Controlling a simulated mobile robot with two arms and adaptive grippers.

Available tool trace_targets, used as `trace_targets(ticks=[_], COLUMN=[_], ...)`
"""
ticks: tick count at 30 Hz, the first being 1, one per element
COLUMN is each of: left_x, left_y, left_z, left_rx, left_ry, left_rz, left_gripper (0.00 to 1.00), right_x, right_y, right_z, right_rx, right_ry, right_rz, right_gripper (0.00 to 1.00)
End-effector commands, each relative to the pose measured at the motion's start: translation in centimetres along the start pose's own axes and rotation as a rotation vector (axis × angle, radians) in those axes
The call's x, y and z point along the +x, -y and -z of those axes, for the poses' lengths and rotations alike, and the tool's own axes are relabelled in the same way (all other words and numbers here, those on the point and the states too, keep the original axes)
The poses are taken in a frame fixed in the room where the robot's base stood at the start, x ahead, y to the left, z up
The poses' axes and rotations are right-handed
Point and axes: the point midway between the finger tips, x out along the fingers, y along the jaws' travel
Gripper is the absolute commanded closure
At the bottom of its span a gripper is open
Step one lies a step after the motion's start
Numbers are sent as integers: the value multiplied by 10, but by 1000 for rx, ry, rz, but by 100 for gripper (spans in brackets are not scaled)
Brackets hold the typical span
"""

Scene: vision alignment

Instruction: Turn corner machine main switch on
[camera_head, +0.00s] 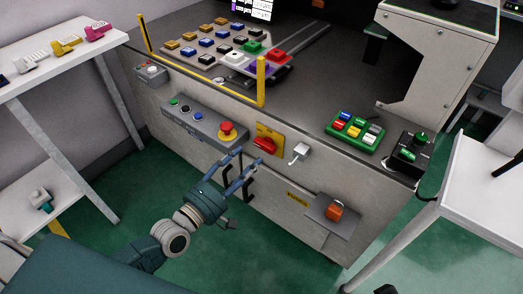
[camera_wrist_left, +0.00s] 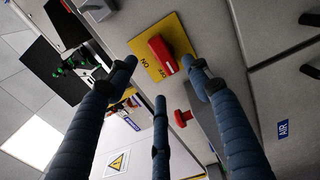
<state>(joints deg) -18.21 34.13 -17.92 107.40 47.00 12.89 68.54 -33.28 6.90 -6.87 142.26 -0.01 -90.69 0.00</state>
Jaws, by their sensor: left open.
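The main switch looks to be the red rotary knob (camera_head: 265,146) on a yellow plate (camera_head: 267,134) on the machine's front panel. In the left wrist view the red knob (camera_wrist_left: 163,54) sits on its yellow plate (camera_wrist_left: 178,34), lettered ON and NO-like marks that I cannot fully read. My left gripper (camera_head: 246,164) is open and empty, just left of and below the knob in the head view. In the left wrist view its spread fingers (camera_wrist_left: 160,78) point toward the plate, with the knob beyond the tips. I see no contact. My right gripper is not in view.
A red mushroom button (camera_head: 227,130) on a grey button box (camera_head: 192,121) is left of the switch. A white latch-like part (camera_head: 300,152) is to its right. An orange switch (camera_head: 334,210) sits lower right. A white table (camera_head: 50,57) stands left. Green floor is open below.

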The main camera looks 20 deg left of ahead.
Motion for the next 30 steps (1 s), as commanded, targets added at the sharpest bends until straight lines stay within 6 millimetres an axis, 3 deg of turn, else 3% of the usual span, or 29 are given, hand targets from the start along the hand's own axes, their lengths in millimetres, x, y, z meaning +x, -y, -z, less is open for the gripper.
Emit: trace_targets(ticks=[6, 12, 24, 30], left_x=[45, 70, 78, 78], left_y=[0, 1, 1, 1], left_z=[0, 0, 0, 0], left_rx=[1, 2, 4, 4], left_ry=[-1, 0, 0, 0], left_rz=[-3, 0, 2, 2], left_gripper=[50, 50, 50, 88], right_x=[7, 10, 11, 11], right_y=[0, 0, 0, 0], right_z=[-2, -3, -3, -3], right_rx=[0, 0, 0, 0], right_ry=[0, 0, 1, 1], right_rz=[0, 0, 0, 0], right_gripper=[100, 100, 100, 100])
